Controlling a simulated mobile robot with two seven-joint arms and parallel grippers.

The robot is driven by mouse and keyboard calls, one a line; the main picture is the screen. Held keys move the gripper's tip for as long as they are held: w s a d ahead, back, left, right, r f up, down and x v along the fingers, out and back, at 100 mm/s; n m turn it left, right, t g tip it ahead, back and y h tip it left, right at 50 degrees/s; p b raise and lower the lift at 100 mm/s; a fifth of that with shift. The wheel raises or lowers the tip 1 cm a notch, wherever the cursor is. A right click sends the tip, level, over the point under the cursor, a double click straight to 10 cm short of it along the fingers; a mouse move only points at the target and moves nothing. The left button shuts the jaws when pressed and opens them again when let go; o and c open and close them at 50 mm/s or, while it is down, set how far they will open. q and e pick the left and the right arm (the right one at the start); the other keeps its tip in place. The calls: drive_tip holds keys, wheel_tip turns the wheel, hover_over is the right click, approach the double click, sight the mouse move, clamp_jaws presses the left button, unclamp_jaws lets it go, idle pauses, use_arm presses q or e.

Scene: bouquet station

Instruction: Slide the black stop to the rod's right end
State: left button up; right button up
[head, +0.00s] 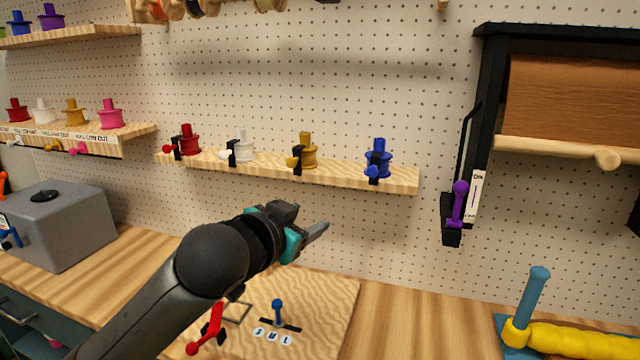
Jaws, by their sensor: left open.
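My left gripper (312,234) is in front of the pegboard, below the shelf of spools, with its fingers pointing right. It is open, and I see nothing between its fingers. No black stop on a rod can be made out for certain. At the top edge, a row of ribbon rolls (205,6) is cut off by the frame, so any rod through them is mostly hidden. My right gripper is not in view.
A wooden shelf (400,183) holds red, white, gold and blue spools with black clips. A paper roll (570,95) in a black frame (485,100) hangs at right. Below are a wooden board (330,290) with small levers and a grey box (65,225).

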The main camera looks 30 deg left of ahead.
use_arm(q)
drive_tip(key=s+a+r+m+t, duration=0.1)
drive_tip(key=s+r+t, duration=0.25)
drive_tip(key=r, duration=1.15)
drive_tip(key=s+r+t, duration=0.2)
drive_tip(key=r+t, duration=0.2)
drive_tip(key=r, duration=1.1)
drive_tip(key=shift+a+p+x, duration=0.1)
drive_tip(key=shift+p+x, duration=3.7)
drive_tip(key=shift+p, duration=0.35)
drive_tip(key=shift+a+p+x, duration=0.15)
drive_tip(key=shift+p+x, duration=3.65)
drive_tip(key=shift+p, duration=0.35)
drive_tip(key=shift+f, duration=0.1)
drive_tip(key=shift+c, duration=0.2)
clamp_jaws()
